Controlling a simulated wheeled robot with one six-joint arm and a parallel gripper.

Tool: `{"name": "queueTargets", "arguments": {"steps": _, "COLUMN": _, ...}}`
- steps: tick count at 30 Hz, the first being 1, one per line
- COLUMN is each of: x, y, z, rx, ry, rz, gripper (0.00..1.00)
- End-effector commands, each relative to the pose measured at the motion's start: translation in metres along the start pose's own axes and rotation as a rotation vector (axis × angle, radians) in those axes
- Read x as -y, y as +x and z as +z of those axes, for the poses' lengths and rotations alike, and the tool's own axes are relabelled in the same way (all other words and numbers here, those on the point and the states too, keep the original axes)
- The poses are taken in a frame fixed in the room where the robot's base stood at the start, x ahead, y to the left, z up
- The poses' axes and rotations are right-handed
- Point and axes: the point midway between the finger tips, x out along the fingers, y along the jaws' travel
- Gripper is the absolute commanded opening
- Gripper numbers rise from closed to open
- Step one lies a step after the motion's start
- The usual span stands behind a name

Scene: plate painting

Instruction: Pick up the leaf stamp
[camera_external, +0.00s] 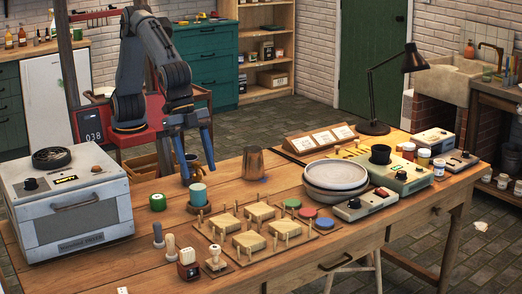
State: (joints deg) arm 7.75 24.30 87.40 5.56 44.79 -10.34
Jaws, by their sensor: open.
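Several small stamps stand near the front left edge of the wooden table: a grey-topped stamp (158,236), a pale-handled stamp (170,246), a dark red block stamp (187,265) and a wooden-knobbed stamp (215,258). Their faces are hidden or too small to read, so I cannot tell which is the leaf stamp.
A teal cylinder (197,195) and a green jar (157,202) stand between my gripper and the stamps. A peg board with wooden blocks (217,224) lies right of them. A white oven (66,207) stands at left, stacked bowls (336,178) at right. A metal cup (253,163) stands behind.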

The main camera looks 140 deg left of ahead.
Motion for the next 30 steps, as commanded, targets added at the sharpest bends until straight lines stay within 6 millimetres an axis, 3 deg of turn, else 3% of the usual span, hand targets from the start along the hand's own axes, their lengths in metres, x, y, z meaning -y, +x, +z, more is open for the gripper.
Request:
{"name": "queueTargets", "arguments": {"steps": 1, "x": -0.008, "y": 0.016, "z": -0.018, "rx": -0.021, "ry": 0.001, "rz": 0.001, "gripper": 0.56}}
{"name": "queueTargets", "arguments": {"steps": 6, "x": -0.026, "y": 0.032, "z": -0.06, "rx": -0.074, "ry": -0.003, "rz": 0.005, "gripper": 0.56}}
{"name": "queueTargets", "arguments": {"steps": 18, "x": -0.051, "y": 0.054, "z": -0.111, "rx": -0.144, "ry": -0.011, "rz": 0.012, "gripper": 0.56}}
{"name": "queueTargets", "arguments": {"steps": 21, "x": -0.055, "y": 0.058, "z": -0.119, "rx": -0.156, "ry": -0.013, "rz": 0.013, "gripper": 0.56}}
{"name": "queueTargets", "arguments": {"steps": 30, "x": -0.055, "y": 0.117, "z": -0.09, "rx": -0.149, "ry": -0.013, "rz": 0.012, "gripper": 0.56}}
